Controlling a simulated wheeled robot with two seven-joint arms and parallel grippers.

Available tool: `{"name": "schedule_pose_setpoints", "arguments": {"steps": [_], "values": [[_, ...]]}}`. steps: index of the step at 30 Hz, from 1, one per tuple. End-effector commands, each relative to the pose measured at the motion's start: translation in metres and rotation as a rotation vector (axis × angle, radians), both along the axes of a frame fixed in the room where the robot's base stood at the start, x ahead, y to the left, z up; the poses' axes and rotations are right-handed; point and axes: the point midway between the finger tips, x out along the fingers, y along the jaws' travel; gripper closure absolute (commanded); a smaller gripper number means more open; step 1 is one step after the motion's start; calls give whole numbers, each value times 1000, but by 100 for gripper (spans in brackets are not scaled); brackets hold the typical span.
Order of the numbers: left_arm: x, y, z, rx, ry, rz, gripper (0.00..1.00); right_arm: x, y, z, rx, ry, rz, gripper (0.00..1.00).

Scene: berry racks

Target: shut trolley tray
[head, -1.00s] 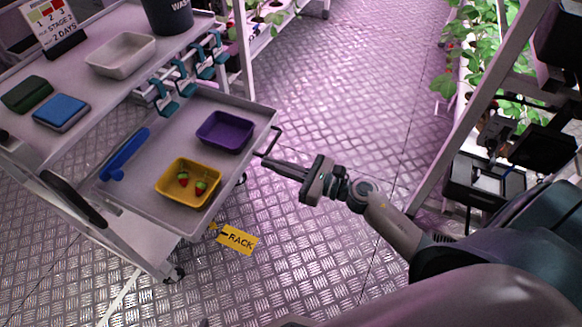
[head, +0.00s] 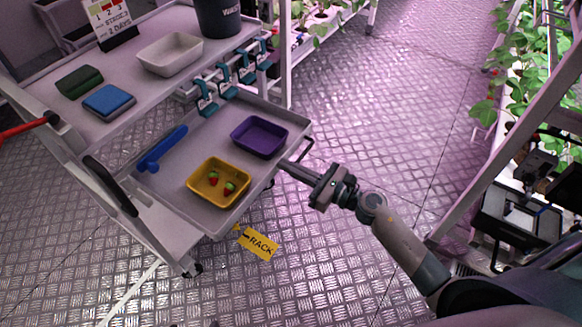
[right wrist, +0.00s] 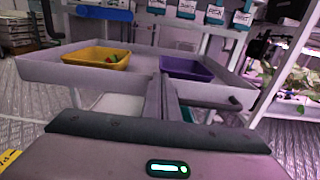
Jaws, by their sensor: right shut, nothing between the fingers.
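The trolley tray (head: 232,217) is a grey, shallow tray that sticks out from under the trolley's top shelf. In the right wrist view its front wall (right wrist: 100,78) faces me. It holds a yellow bin (head: 219,198) with red berries, a purple bin (head: 259,150) and a blue tool (head: 162,148). A dark handle (head: 307,150) sits on the front wall. My right gripper (head: 284,164) is shut and empty, with its tips at the front wall beside the handle. Whether they press on the wall is hard to tell. My left gripper is out of view.
The top shelf (head: 60,122) carries a white bin (head: 170,54), sponges, a sign and a dark waste bucket (head: 217,18). Teal clips (head: 246,70) hang along its edge. A yellow RACK tag (head: 258,243) shows below the tray. Plant racks stand at right; floor between is clear.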

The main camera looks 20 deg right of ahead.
Motion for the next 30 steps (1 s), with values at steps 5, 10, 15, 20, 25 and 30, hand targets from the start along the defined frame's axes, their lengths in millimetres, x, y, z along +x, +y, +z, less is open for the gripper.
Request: {"name": "schedule_pose_setpoints", "arguments": {"steps": [5, 10, 15, 20, 25, 30], "values": [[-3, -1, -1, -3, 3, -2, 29, 17, 13, 1, 2, -2, 0, 100], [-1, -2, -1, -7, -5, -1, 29, 42, 33, 2, 1, -4, 1, 100], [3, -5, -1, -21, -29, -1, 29, 77, 60, 1, 1, -4, 2, 100], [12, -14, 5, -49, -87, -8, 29, 112, 87, 0, 1, -5, 1, 100], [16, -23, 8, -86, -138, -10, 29, 141, 111, -1, 2, -2, 1, 100], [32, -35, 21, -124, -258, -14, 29, 166, 129, -1, 0, -2, 1, 100]]}}
